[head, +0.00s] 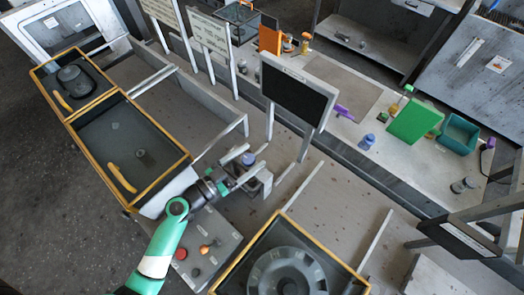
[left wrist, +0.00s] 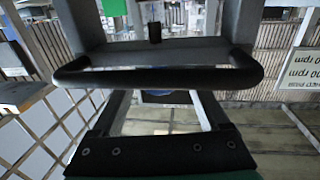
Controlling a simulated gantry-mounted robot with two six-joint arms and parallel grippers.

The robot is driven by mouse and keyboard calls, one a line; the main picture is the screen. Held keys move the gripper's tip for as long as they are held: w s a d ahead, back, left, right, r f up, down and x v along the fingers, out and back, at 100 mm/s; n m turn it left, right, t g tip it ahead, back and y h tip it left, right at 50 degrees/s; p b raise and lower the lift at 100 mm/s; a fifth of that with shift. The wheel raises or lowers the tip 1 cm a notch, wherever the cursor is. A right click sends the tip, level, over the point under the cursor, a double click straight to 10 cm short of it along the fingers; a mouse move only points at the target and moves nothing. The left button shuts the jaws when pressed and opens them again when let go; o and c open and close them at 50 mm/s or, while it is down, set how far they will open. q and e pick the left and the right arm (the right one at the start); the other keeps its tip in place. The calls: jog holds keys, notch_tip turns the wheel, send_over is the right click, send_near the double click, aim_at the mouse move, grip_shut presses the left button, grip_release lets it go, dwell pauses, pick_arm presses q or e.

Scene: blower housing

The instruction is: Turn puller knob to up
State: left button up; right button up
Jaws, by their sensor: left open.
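My left gripper (head: 248,164) is open, its two pale fingers apart, over a small grey block (head: 265,181) with a blue-purple round part (head: 248,158) close to the fingers. I cannot tell whether they touch. In the left wrist view the jaws (left wrist: 160,22) stand wide apart, with a small dark peg (left wrist: 154,32) seen between them. Below the forearm is a grey control panel (head: 222,235) with a red button (head: 181,253) and an orange-tipped lever (head: 205,248). I cannot tell which part is the puller knob. My right gripper is not in view.
Yellow-edged bins (head: 184,160) stand at left. A yellow-edged case with a grey round housing (head: 268,266) is at the bottom. A black screen (head: 292,98) stands behind the gripper.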

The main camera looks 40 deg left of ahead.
pick_arm(q)
jog(key=shift+w, duration=0.15)
jog(key=shift+c, duration=0.8)
grip_shut()
